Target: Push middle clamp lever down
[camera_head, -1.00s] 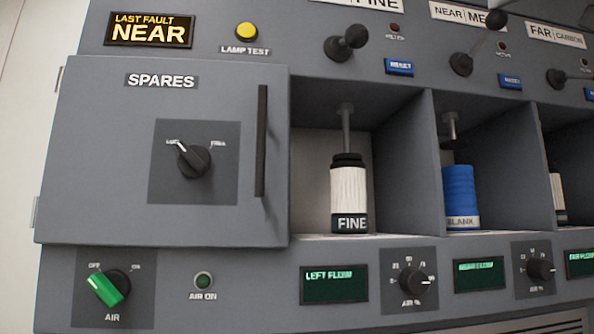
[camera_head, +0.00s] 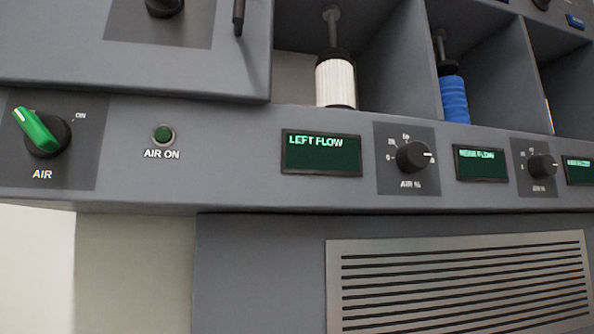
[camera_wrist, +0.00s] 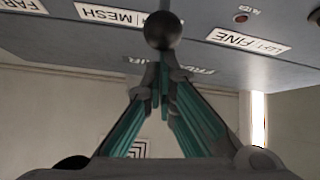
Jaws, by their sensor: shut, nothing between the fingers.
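In the wrist view, which is upside down, my gripper (camera_wrist: 160,78) is closed and empty, its teal-lined fingers meeting at the tips. In the head view the middle lever is out of frame. The middle bay's clamp rod (camera_head: 439,44) shows above the blue cartridge (camera_head: 454,99). My gripper is not in the head view.
The LEFT FINE label (camera_wrist: 249,39) is beside the knob in the wrist view. The head view shows a white cartridge (camera_head: 336,83) in the left bay, the AIR switch (camera_head: 40,131), the left flow display (camera_head: 321,153), dials and a vent grille (camera_head: 460,290).

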